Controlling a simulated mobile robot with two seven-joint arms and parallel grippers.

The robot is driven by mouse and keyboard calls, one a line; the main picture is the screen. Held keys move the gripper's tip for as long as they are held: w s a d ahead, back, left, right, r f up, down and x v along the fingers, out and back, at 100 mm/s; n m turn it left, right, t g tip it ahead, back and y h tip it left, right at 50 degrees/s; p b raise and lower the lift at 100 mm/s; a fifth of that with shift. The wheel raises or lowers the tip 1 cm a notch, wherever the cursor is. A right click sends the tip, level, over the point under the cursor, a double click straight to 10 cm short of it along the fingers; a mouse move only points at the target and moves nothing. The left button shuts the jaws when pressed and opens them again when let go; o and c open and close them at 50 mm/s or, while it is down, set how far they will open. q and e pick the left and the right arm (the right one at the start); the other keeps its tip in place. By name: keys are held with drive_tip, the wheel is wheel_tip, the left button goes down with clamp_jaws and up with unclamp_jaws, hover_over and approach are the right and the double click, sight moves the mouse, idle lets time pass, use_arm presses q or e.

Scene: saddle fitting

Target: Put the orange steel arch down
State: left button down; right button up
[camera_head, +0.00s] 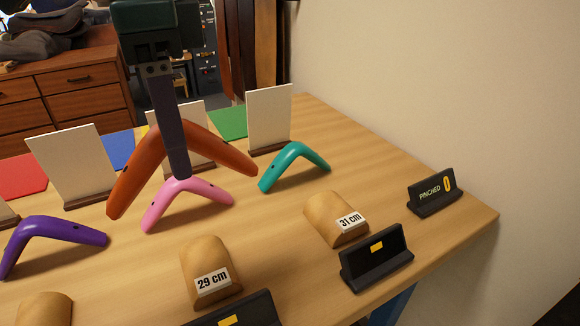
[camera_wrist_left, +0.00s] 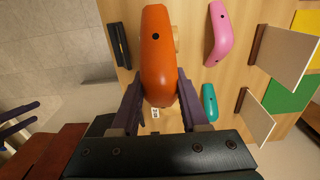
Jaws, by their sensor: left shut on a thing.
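The orange steel arch (camera_head: 142,171) is in my left gripper (camera_head: 178,160), which comes down from the top of the head view and is shut on the top of the arch. The arch hangs with its legs spread downward, in front of the pink arch (camera_head: 188,194) in the picture. In the left wrist view the orange arch (camera_wrist_left: 158,60) lies between the two fingers (camera_wrist_left: 160,105). It looks held above the table (camera_head: 275,230); the exact gap cannot be told. My right gripper is not in view.
A purple arch (camera_head: 50,236) and a teal arch (camera_head: 294,163) stand on the table. Wooden blocks labelled 29 cm (camera_head: 208,262) and 31 cm (camera_head: 330,215) are nearer. White panels (camera_head: 75,160) stand behind. A "PINCHED 0" sign (camera_head: 434,197) is at the right edge.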

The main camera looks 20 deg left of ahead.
use_arm(q)
drive_tip(key=b, duration=0.1)
hover_over(205, 260)
wheel_tip(205, 260, down, 10)
drive_tip(key=shift+s+f, duration=0.1)
drive_tip(key=shift+f, duration=0.15)
drive_tip(key=shift+f+b, duration=0.6)
drive_tip(key=shift+f, duration=1.75)
drive_tip(key=shift+f, duration=0.1)
drive_tip(key=shift+c, duration=2.1)
unclamp_jaws()
